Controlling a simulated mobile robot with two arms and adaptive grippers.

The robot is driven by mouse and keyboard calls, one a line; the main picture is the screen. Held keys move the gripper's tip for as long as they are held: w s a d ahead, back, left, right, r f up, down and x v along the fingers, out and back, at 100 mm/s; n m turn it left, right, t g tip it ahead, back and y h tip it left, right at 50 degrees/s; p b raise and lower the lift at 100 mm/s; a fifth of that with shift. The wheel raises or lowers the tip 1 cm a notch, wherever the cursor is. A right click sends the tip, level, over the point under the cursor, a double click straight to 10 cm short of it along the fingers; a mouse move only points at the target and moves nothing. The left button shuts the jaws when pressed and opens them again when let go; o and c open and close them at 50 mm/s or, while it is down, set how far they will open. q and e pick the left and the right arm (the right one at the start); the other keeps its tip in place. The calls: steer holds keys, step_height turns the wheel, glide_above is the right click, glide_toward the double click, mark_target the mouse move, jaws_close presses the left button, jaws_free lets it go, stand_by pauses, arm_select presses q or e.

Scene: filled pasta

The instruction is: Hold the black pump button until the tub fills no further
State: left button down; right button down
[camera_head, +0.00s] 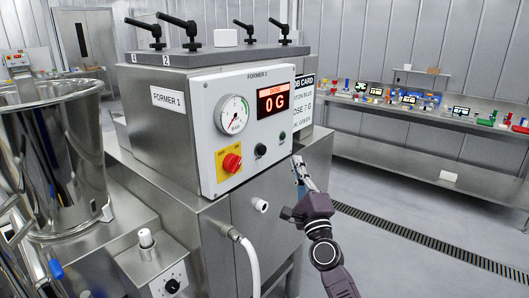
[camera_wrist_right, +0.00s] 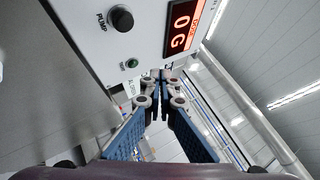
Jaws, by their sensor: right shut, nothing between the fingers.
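The black pump button (camera_head: 260,150) sits on the white front panel of the former, below the red display. In the right wrist view the black button (camera_wrist_right: 122,18) shows at the upper left beside the word PUMP. My right gripper (camera_head: 298,165) is shut and empty, just right of the panel. In the wrist view its fingertips (camera_wrist_right: 163,76) meet below and right of the button, apart from it. A large steel vessel (camera_head: 72,150) stands at the left; I cannot tell whether it is the tub, and its contents are hidden. My left gripper is not in view.
The display (camera_head: 272,100) reads 0 G. A pressure gauge (camera_head: 232,114), a red rotary switch (camera_head: 232,162) and a small green button (camera_head: 282,136) share the panel. A white hose (camera_head: 250,262) hangs below. A steel bench (camera_head: 440,120) stands at the right, with open floor before it.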

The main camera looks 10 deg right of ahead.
mark_target(263, 150)
steer(key=w+a+b, duration=0.3)
steer(key=w+a, duration=0.2)
steer(key=w, duration=0.1)
steer(key=shift+w, duration=0.3)
steer(key=shift+a, duration=0.1)
stand_by(1.2)
steer(key=shift+w+a+b, duration=0.3)
steer(key=shift+w+b, duration=0.05)
steer(key=shift+b, duration=0.05)
steer(key=shift+w+a+b, duration=0.25)
steer(key=shift+w+b, duration=0.05)
stand_by(5.1)
